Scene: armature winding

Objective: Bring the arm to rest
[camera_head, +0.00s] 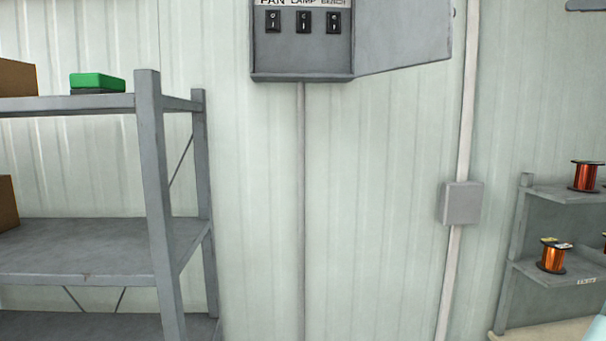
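My gripper and arm do not show clearly in the head view, so I cannot see the arm's pose. A grey switch box (300,75) is on the wall at the top centre, with its door (403,35) swung open to the right. Three black switches sit in a row inside it: a left one (273,21), a middle one (304,22) and a right one (333,22). The labels above are partly cut off by the top edge; the left one seems to read FAN, the middle one LAMP.
A grey metal shelf unit (90,245) stands at the left, with a green box (97,81) and brown cartons (15,78). Copper wire spools (553,257) sit on a small rack (545,193) at the right. A grey junction box (461,203) and conduit are on the wall.

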